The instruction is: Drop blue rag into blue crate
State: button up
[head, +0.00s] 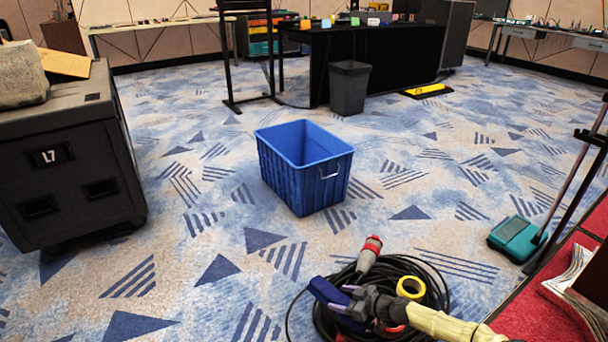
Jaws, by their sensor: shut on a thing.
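The blue crate (325,188) stands upright and open-topped on the patterned carpet in the middle of the head view. Its visible inside looks empty. My gripper (345,298) is at the bottom of the view, in front of the crate and slightly right of it. It is shut on the blue rag (325,291), a dark blue bundle showing at the left of the fingers. Part of the rag is hidden by the fingers. The rag and my gripper are apart from the crate.
A black cable coil with a red-and-grey plug (369,255) and a yellow tape roll (410,287) appear around my gripper. A dark case (70,160) stands left, a grey bin (349,88) behind the crate, a teal floor tool (515,238) right. Carpet around the crate is clear.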

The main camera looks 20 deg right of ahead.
dwell(0.4)
jog(key=s+a+r+n+g+y+p, duration=0.1)
jog(key=a+r+n+y+p, duration=0.1)
jog(key=a+r+p, duration=0.5)
jog(key=s+a+r+n+g+y+p, duration=0.1)
jog(key=a+r+p, duration=0.6)
jog(key=a+r, duration=0.9)
notch_tip(320, 180, up, 7)
jog(key=shift+s+a+r+n+g+y+p, duration=0.2)
jog(key=shift+s+a+n+g+y+p, duration=0.25)
jog(key=shift+n+g, duration=0.35)
jog(key=shift+w+d, duration=0.15)
